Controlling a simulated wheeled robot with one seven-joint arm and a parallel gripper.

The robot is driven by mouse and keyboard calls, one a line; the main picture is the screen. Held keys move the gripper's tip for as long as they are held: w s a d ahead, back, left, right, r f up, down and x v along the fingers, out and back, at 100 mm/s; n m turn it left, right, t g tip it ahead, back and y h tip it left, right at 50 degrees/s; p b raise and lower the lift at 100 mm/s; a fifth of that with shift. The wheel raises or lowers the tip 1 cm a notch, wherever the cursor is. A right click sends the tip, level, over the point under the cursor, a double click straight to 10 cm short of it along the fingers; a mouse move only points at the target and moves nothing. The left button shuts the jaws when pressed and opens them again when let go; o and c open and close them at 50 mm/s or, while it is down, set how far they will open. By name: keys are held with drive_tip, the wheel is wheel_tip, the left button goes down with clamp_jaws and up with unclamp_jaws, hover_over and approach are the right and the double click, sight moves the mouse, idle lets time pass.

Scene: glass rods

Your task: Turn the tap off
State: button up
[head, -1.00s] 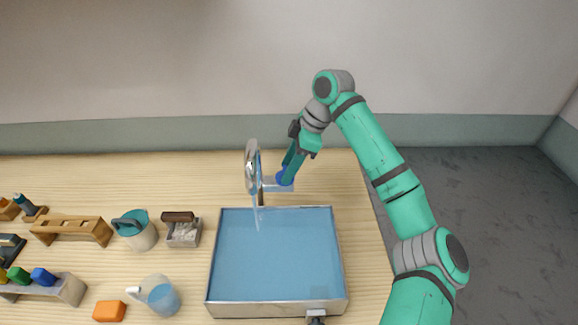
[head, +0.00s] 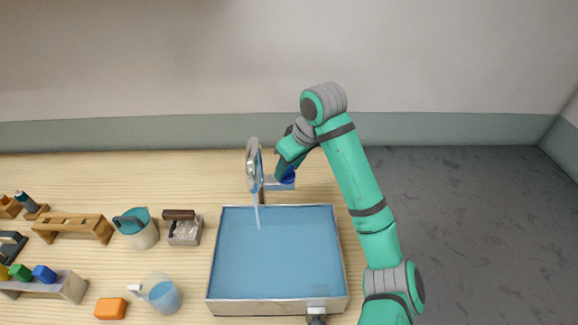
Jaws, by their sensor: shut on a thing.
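The chrome tap (head: 254,165) stands behind the sink, with its spout arched over the basin. A pale blue stream of water (head: 257,214) shows below the spout, running down to the basin. The tap's blue handle (head: 289,178) is at the right end of a short side arm. My gripper (head: 284,176) is at the handle from above and behind, shut on it. The fingertips are small and partly hidden by the gripper body. The sink (head: 347,298) is a metal-rimmed square basin filled with blue.
A jug of blue water (head: 162,296), an orange block (head: 110,308), a lidded pot (head: 145,235), a small box (head: 184,232) and wooden racks (head: 75,226) stand left of the sink. The table is bare right of the tap.

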drive_tip(key=m, duration=0.1)
drive_tip(key=m+h, duration=0.1)
drive_tip(key=m, duration=0.1)
drive_tip(key=m+t, duration=0.1)
drive_tip(key=m, duration=0.1)
drive_tip(key=shift+a+h, duration=0.3)
drive_tip(key=shift+h, duration=0.1)
drive_tip(key=shift+m, duration=0.4)
drive_tip(key=o, duration=1.1)
drive_tip(key=shift+c, duration=0.2)
drive_tip(key=v, duration=1.1)
drive_tip(key=shift+a, duration=0.1)
